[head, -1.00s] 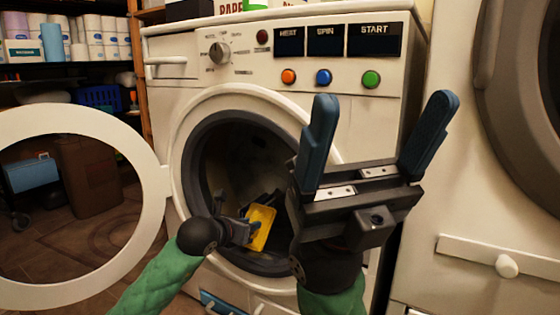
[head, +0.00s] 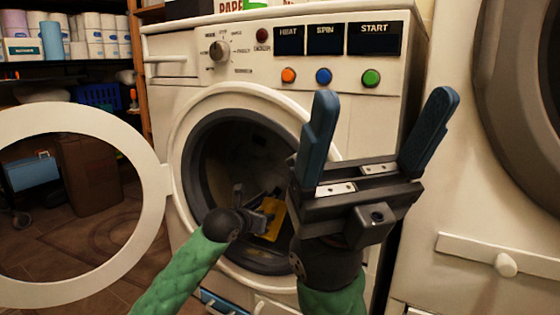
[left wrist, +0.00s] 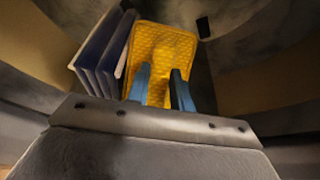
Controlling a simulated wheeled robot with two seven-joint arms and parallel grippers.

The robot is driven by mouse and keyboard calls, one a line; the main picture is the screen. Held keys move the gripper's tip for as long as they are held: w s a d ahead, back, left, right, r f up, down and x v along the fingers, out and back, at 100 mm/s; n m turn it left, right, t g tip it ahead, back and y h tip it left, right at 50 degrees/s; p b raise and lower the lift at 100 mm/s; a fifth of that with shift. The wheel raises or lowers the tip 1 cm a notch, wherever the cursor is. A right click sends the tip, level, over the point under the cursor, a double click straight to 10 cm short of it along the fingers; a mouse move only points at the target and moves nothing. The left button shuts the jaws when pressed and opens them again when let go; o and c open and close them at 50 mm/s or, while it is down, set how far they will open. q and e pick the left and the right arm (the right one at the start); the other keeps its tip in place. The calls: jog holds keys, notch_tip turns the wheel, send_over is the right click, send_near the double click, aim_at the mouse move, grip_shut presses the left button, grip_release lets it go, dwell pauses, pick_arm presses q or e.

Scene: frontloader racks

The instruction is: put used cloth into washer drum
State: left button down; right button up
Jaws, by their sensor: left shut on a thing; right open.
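The used cloth (head: 274,222) is yellow and textured. My left gripper (head: 262,214) is shut on it inside the drum opening. In the left wrist view the cloth (left wrist: 162,52) stands up between and beyond the two blue fingers (left wrist: 161,88). The washer drum (head: 245,160) is a dark, round opening in the white front loader, and its lower right part is hidden by my right gripper. My right gripper (head: 378,140) is open and empty in front of the washer, fingers pointing up.
The round washer door (head: 150,215) stands open to the left. In the left wrist view dark blue, flat folded items (left wrist: 102,55) are beside the cloth. The control panel has orange, blue and green buttons (head: 371,77). Another machine (head: 480,200) stands close on the right.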

pick_arm(q)
jog(key=c, duration=0.7)
grip_release()
jog(key=shift+o, duration=0.2)
jog(key=shift+p+v, duration=1)
jog(key=shift+v, duration=1.5)
